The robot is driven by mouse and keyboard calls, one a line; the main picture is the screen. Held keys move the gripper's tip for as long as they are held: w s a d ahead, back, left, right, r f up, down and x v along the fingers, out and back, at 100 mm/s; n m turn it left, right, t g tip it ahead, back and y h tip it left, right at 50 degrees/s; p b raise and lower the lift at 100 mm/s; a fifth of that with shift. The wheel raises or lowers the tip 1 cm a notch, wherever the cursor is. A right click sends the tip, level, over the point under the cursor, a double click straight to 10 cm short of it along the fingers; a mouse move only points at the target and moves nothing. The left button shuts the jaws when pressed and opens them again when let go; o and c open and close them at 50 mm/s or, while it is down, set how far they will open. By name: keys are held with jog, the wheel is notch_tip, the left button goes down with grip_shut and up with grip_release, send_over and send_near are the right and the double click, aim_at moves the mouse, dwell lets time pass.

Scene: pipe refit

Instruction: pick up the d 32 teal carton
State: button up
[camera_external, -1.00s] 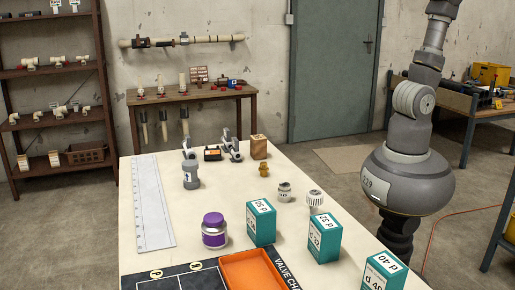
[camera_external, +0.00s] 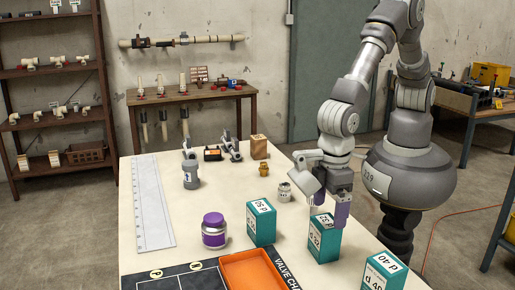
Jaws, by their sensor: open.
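The d 32 teal carton (camera_external: 324,244) stands upright on the table, right of the middle, its white label facing the camera. My gripper (camera_external: 327,215) is pointed down at the carton's top, with its purple-grey fingers open. One finger shows at the carton's right side and the other side is partly hidden, so I cannot tell whether the fingers touch it. The carton's top is partly covered by my gripper. Another teal carton (camera_external: 261,224) stands to its left, and the d 40 teal carton (camera_external: 382,274) stands nearer the camera on the right.
The table (camera_external: 185,222) also holds a purple-labelled jar (camera_external: 214,231), an orange tray (camera_external: 252,272), a long ruler (camera_external: 153,200), a grey bottle (camera_external: 191,173), a small white fitting (camera_external: 284,191) and a wooden block (camera_external: 259,147). The table's middle left is clear.

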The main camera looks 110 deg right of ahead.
aim_at(326, 221)
jog(key=f+b, duration=0.1)
jog(key=f, duration=0.1)
jog(key=f+b, duration=0.1)
jog(key=f, duration=0.2)
jog(key=f+b, duration=0.1)
jog(key=f, duration=0.1)
jog(key=shift+s+d+f, duration=0.15)
jog(key=shift+d+f, duration=0.05)
jog(key=shift+d, duration=0.15)
jog(key=shift+f, duration=0.45)
jog(key=shift+r, duration=0.15)
jog(key=c, duration=1.2)
jog(key=shift+o, duration=0.2)
